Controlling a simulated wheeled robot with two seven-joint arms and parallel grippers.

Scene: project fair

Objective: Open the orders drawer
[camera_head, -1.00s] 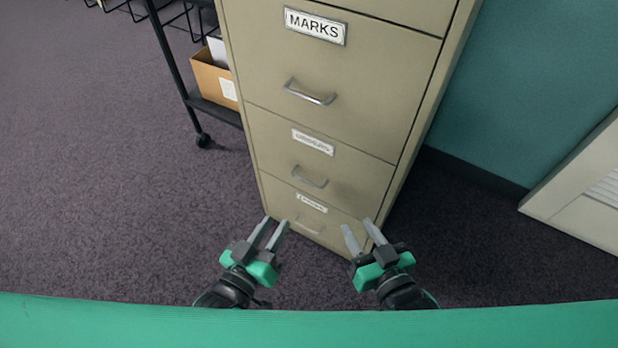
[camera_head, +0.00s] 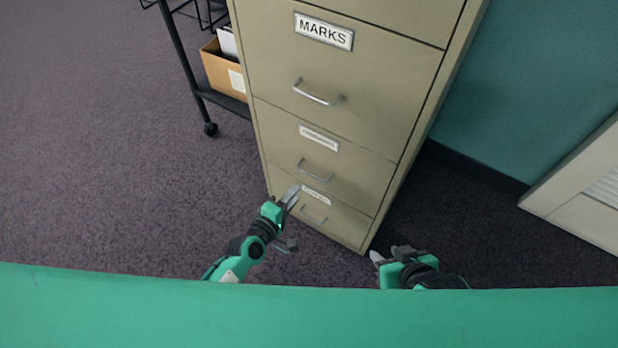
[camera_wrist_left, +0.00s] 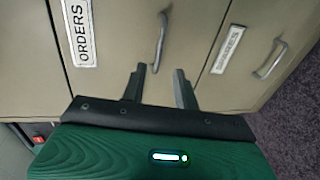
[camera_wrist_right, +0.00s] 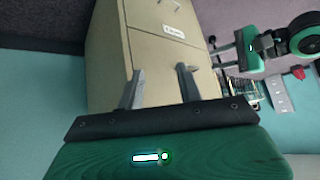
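The filing cabinet (camera_head: 345,80) stands ahead with its drawers shut. In the left wrist view the ORDERS label (camera_wrist_left: 78,32) is legible, with the orders drawer's handle (camera_wrist_left: 160,42) beyond my fingers. This drawer is just above the bottom one; in the head view its label (camera_head: 319,138) is too small to read, above its handle (camera_head: 316,172). My left gripper (camera_head: 292,196) is open and empty, its fingers (camera_wrist_left: 160,76) pointing at the orders handle without visible contact. My right gripper (camera_head: 376,257) is open and empty, low right of the cabinet; its fingers (camera_wrist_right: 159,78) show apart.
The MARKS drawer (camera_head: 370,105) is above the orders drawer, and the bottom drawer (camera_head: 335,215) is below. A black wheeled rack (camera_head: 230,104) with a cardboard box (camera_head: 222,75) stands left. A pale panel (camera_head: 580,190) is at right. Carpet (camera_head: 100,170) is clear at left.

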